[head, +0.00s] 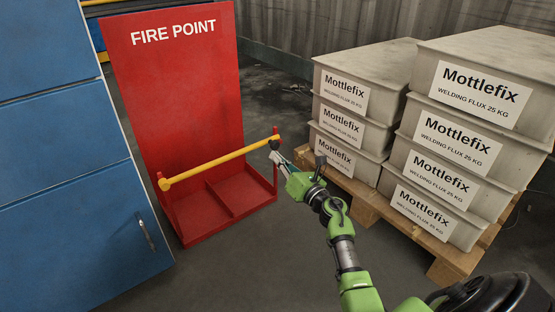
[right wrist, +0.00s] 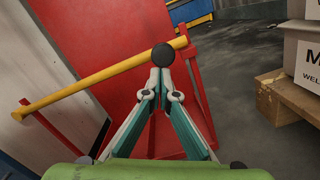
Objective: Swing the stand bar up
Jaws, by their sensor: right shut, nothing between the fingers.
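The stand bar (head: 220,165) is a yellow rod across the front of the red fire point stand (head: 185,90). In the head view it slopes slightly, its right end higher in the picture. A dark round knob (head: 275,144) is near its right end. My right gripper (head: 273,156) is at that end, just below the knob. In the right wrist view the bar (right wrist: 100,76) crosses ahead of my shut fingers (right wrist: 160,78), and the dark knob (right wrist: 163,55) is right at their tips. I cannot tell whether they touch. My left gripper is not in view.
A blue cabinet (head: 65,160) stands close on the left. Stacked grey Mottlefix boxes (head: 440,140) on a wooden pallet (head: 360,200) stand on the right, near my right arm. The grey floor (head: 225,265) in front of the stand is clear.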

